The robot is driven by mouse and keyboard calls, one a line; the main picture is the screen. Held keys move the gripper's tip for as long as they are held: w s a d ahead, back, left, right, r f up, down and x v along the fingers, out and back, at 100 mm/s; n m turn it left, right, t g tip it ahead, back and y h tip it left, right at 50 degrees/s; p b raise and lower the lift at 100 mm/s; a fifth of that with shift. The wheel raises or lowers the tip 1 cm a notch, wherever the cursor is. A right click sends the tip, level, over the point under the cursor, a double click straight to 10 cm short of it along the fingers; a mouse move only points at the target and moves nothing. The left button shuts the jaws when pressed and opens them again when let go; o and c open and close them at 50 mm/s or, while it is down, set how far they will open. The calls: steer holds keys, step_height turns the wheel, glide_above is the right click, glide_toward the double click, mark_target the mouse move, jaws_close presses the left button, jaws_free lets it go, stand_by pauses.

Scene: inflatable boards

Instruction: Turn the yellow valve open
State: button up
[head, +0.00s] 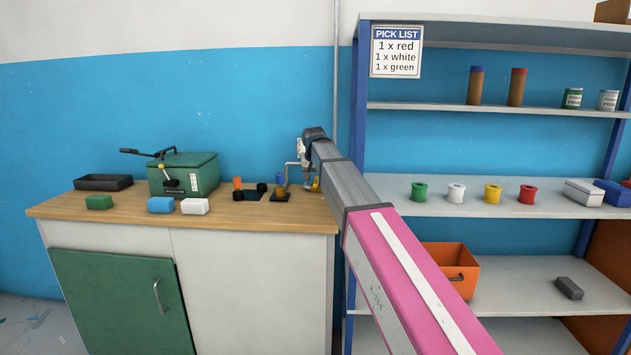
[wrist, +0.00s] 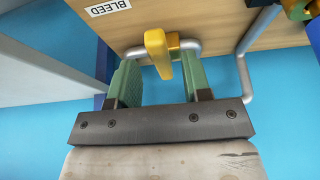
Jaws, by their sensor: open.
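The yellow valve (wrist: 158,48) is in the wrist view, a yellow lever on a grey pipe (wrist: 245,70). Its lever lies between the two green fingers of my gripper (wrist: 160,66), which are open with a gap on each side of it. I cannot tell whether either finger touches it. In the head view a small patch of the yellow valve (head: 315,186) shows at the right end of the workbench. My gripper (head: 307,178) is beside it there, small and partly hidden by my arm.
A label reading BLEED (wrist: 108,7) is near the valve. The wooden workbench (head: 110,210) holds a green box (head: 200,175), a dark tray (head: 103,182) and several small blocks. A blue-framed shelf unit (head: 440,205) stands to the right, near my arm.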

steer(key=shift+x, duration=0.8)
steer(key=shift+c, duration=0.3)
jaws_close()
